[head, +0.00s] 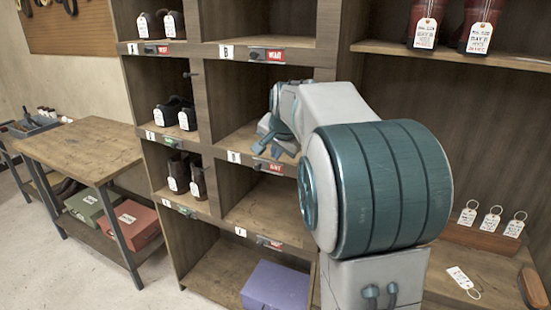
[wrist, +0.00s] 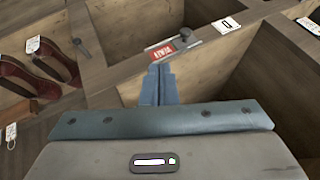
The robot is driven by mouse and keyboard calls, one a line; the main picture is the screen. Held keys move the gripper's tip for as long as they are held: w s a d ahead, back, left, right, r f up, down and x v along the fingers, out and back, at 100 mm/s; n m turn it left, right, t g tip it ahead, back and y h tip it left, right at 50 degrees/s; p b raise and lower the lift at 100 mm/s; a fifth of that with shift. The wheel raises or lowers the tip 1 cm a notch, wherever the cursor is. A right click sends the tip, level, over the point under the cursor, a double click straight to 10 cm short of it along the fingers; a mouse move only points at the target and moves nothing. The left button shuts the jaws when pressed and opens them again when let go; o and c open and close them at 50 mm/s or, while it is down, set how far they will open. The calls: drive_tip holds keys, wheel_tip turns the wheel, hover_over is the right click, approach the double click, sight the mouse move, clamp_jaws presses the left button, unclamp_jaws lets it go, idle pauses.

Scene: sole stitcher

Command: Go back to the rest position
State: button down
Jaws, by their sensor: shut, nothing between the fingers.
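My gripper (head: 268,132) is in front of the middle-right compartment (head: 236,118), marked D, with the arm reaching in from the right. In the wrist view its two blue fingers (wrist: 158,84) lie together, shut and empty. They point toward the shelf edge with a red sign (wrist: 161,50), a dark knob (wrist: 185,34) and a white letter tag (wrist: 228,25). In the head view the same edge carries a red sign (head: 276,168). I cannot tell whether the fingertips touch the edge. My own arm hides part of the shelf.
Tagged dark shoes (head: 175,113) fill left compartments. A purple box (head: 276,286) sits at the bottom. A wooden table (head: 83,148) with green (head: 90,204) and red boxes (head: 130,225) below stands left. Key tags (head: 490,222) and a brush (head: 534,290) are at right.

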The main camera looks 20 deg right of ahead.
idle(0.4)
drive_tip(key=s+a+f+n+g, duration=0.1)
drive_tip(key=s+a+f+n, duration=0.2)
drive_tip(key=s, duration=0.7)
drive_tip(key=s+a+f+n+g, duration=0.1)
drive_tip(key=s+a+f+n, duration=0.2)
drive_tip(key=s, duration=0.8)
drive_tip(key=s+a+f+n+g, duration=0.2)
drive_tip(key=s+f+n, duration=0.2)
drive_tip(key=s, duration=0.6)
wheel_tip(320, 180, down, 2)
drive_tip(key=shift+s+a+y, duration=0.4)
